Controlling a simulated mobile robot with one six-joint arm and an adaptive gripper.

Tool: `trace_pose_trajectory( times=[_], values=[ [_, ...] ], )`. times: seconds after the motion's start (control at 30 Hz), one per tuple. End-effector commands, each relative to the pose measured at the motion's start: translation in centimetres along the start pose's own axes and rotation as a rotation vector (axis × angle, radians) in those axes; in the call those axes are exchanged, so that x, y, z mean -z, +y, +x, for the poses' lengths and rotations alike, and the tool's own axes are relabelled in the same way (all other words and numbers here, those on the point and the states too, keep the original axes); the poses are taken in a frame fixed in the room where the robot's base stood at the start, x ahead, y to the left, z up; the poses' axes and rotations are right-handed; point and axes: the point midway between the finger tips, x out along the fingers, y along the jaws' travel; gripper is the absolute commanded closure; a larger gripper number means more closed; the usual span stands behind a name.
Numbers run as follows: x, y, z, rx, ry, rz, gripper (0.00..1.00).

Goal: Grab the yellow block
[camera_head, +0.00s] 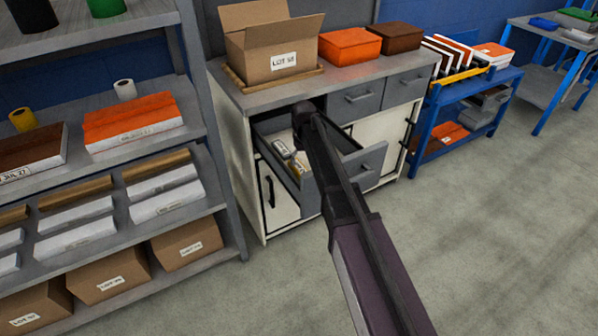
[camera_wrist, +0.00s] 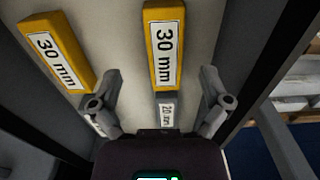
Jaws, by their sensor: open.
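Two yellow blocks labelled "30 mm" lie in an open drawer. In the wrist view, one yellow block (camera_wrist: 151,70) is at top centre and the other yellow block (camera_wrist: 38,29) is tilted at upper left. My gripper (camera_wrist: 160,88) is open inside the drawer, its fingers spread to either side of the lower end of the central yellow block. A grey block (camera_wrist: 158,97) with a partly hidden label sits just below that block, between the fingers.
The drawer's front panel (camera_head: 366,165) and side walls enclose the blocks. A cardboard box (camera_head: 285,62), an orange box (camera_head: 349,46) and a brown box (camera_head: 394,37) stand on the cabinet above. A loaded shelf unit (camera_head: 213,150) stands left; open floor lies right.

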Motion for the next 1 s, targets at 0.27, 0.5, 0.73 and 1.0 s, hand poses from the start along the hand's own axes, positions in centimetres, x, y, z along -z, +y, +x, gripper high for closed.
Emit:
trace_pose_trajectory(
  times=[0.27, 0.5, 0.73, 1.0],
  values=[
    [0.3, -0.2, 1.3, 0.0, 0.0, -0.001, 0.03],
    [0.7, -0.6, 3.2, 0.0, 0.0, -0.002, 0.03],
    [0.7, -0.6, 4.8, 0.0, 0.0, -0.002, 0.03],
    [0.7, -0.7, 5.2, 0.0, 0.0, -0.002, 0.03]
  ],
)
